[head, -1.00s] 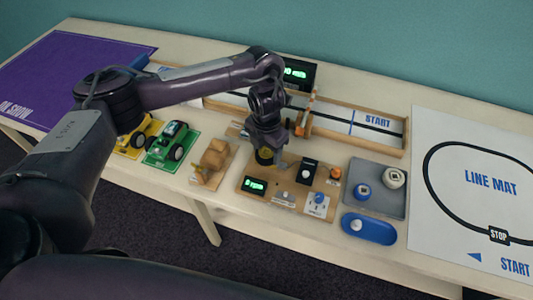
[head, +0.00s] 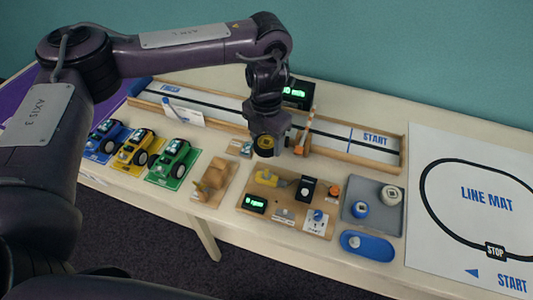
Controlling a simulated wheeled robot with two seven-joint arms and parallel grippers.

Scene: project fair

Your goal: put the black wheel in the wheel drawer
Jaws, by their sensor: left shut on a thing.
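My left gripper (head: 267,132) is shut on a black wheel (head: 264,153) with a yellow hub, near the middle of the head view. The wheel appears to be held above the back edge of a wooden test board (head: 262,215). A yellow motor (head: 266,178) on that board is uncovered. The fingertips are small and partly hidden by the gripper's own body. I cannot make out a wheel drawer in this view. My right gripper is not in view.
A wooden-railed track (head: 340,148) runs behind the board. Blue, yellow and green cars (head: 172,163) and a wooden model (head: 213,182) stand left. A grey tray (head: 390,220) and blue dish (head: 368,246) lie right, beside a white line mat (head: 470,250).

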